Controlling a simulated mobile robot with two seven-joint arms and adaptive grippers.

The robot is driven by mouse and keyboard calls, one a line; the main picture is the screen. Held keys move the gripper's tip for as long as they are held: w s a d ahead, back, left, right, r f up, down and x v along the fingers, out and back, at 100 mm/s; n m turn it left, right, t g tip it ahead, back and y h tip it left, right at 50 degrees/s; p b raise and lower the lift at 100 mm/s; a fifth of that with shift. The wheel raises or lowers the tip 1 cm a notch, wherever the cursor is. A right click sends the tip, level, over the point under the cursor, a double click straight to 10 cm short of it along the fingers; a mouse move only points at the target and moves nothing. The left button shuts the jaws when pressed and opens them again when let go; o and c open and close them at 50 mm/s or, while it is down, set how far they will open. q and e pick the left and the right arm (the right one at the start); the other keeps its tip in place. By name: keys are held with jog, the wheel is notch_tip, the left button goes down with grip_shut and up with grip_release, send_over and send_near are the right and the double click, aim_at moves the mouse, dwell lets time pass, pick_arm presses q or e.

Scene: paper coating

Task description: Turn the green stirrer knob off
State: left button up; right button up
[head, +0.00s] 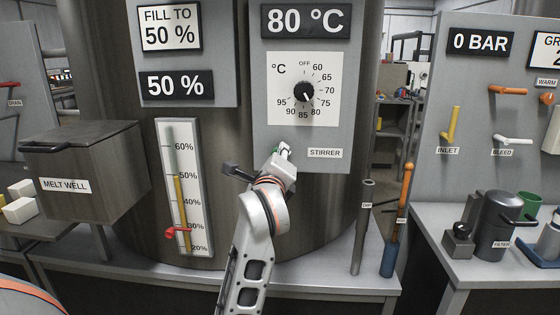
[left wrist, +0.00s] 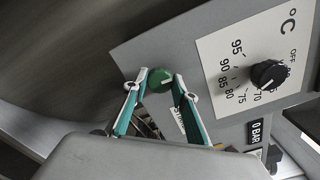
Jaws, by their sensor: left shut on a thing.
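The green stirrer knob (left wrist: 160,80) is on the grey panel, between the two fingertips of my left gripper (left wrist: 161,77) in the left wrist view. The teal fingers are shut on it, and a short pale mark shows on the knob's face. In the head view my left gripper (head: 284,150) is up against the panel, left of the STIRRER label (head: 325,153). The gripper hides most of the knob there. My right gripper is not in view.
The black temperature dial (head: 303,92) sits above the gripper on a white scale, under the 80 °C display (head: 305,20). A level gauge (head: 183,190) is to the left. A grey pipe (head: 363,230) and an orange-handled tool (head: 403,200) stand at the right.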

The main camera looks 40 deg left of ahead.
pick_arm(q)
jog(key=shift+n, duration=0.4)
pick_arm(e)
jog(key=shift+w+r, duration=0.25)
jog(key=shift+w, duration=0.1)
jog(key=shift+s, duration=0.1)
pick_arm(q)
jog(key=o, duration=1.1)
jog(key=v, duration=1.2)
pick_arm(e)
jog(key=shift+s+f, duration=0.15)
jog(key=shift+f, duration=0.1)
